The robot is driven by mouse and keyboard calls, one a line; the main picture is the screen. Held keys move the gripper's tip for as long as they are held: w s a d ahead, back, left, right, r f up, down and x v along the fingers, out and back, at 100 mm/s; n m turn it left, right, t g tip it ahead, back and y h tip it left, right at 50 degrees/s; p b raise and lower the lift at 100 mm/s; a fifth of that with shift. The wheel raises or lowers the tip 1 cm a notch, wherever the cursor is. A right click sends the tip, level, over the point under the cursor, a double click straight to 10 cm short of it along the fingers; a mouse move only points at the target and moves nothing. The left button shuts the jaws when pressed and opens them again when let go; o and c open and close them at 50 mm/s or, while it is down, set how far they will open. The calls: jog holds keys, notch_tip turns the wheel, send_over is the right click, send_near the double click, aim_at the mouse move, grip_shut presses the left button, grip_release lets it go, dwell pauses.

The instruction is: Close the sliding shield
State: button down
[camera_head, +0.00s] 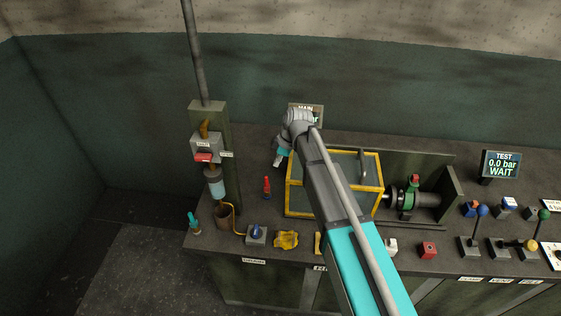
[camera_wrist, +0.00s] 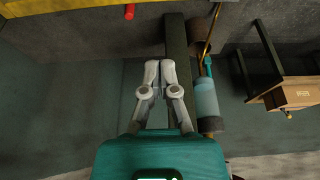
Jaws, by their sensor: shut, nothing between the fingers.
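The sliding shield (camera_head: 287,200) is a yellow-framed box with see-through panels, standing on the bench left of the green valve (camera_head: 408,196). The valve is uncovered beside it. A grey bar handle (camera_head: 363,164) shows at the shield's upper right. My arm crosses in front of the shield and hides its middle. My gripper (camera_head: 278,161) is beyond the shield's left edge, apart from it. In the wrist view my gripper (camera_wrist: 160,63) has its fingertips together with nothing between them. A yellow edge (camera_wrist: 60,8), likely the shield's frame, shows at the top left there.
A post with a blue-grey cylinder (camera_head: 215,184) stands at left. A red bottle-like piece (camera_head: 267,187) stands between it and the shield. A yellow casting (camera_head: 286,240) lies in front. Knobbed levers and a TEST display (camera_head: 501,164) are at right.

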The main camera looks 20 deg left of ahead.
jog(key=shift+w+d+f+b, duration=0.1)
jog(key=shift+d+f+b, duration=0.3)
jog(key=shift+f+b, duration=0.35)
jog(key=shift+w+d+f+b, duration=0.1)
jog(key=shift+d+f+b, duration=0.25)
jog(key=shift+f+b, duration=0.4)
jog(key=shift+w+d+f+b, duration=0.1)
jog(key=shift+d+f+b, duration=0.4)
jog(key=shift+f, duration=0.4)
jog(key=shift+a, duration=0.15)
